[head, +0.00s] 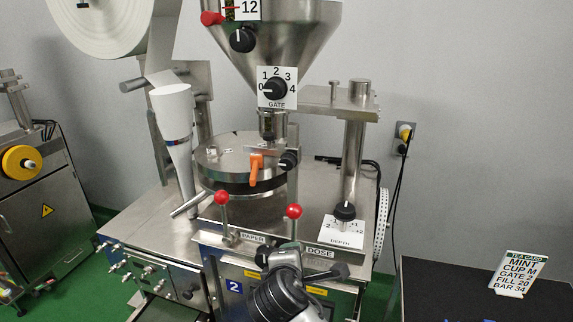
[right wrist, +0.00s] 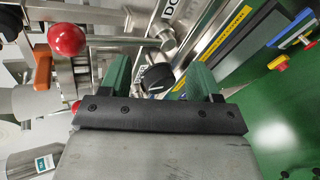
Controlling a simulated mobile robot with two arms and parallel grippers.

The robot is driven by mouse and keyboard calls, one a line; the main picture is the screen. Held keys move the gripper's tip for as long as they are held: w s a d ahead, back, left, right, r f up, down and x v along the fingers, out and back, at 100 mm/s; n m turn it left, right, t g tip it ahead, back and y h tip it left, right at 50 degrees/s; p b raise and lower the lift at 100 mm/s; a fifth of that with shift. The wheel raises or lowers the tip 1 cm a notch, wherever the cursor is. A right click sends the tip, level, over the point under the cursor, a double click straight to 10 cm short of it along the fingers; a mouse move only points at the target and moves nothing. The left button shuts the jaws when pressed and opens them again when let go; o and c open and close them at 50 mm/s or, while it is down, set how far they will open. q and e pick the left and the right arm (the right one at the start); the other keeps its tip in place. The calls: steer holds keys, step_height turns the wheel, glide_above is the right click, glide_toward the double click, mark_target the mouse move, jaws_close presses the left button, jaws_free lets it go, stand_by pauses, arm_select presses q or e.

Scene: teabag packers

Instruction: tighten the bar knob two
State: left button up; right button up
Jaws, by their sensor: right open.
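A black round knob (right wrist: 157,78) with a pale pointer line shows in the right wrist view, on the front of the steel machine near the DOSE label. I cannot read a label that names it as bar knob two. My right gripper (right wrist: 160,68) is open, with its green fingers on either side of the knob. Whether they touch it, I cannot tell. In the head view my right gripper (head: 285,250) is at the machine front, between the PAPER and DOSE labels, and largely hides that spot. My left gripper is not in view.
Two red-balled levers, one by PAPER (head: 222,198) and one by DOSE (head: 293,212), stand close to my right gripper. The DEPTH dial (head: 344,211) is on the deck to the right. A tea card (head: 518,274) reading BAR 34 stands on a dark surface at right.

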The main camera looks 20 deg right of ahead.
mark_target(286, 166)
steer(key=w+a+r+n+t+h, duration=0.1)
steer(key=w+r+n+t+h, duration=0.15)
steer(key=r, duration=0.45)
steer(key=w+a+r+n+t+h, duration=0.2)
steer(key=w+r+n, duration=0.15)
steer(key=r, duration=0.45)
steer(key=shift+m+g, duration=0.25)
steer(key=shift+m, duration=0.25)
steer(key=p+x, duration=0.3)
steer(key=x, duration=0.7)
steer(key=shift+w, duration=0.35)
steer(key=shift+w+d+f+p, duration=0.15)
steer(key=shift+w+d+p, duration=0.15)
steer(key=shift+w, duration=0.1)
steer(key=c, duration=0.9)
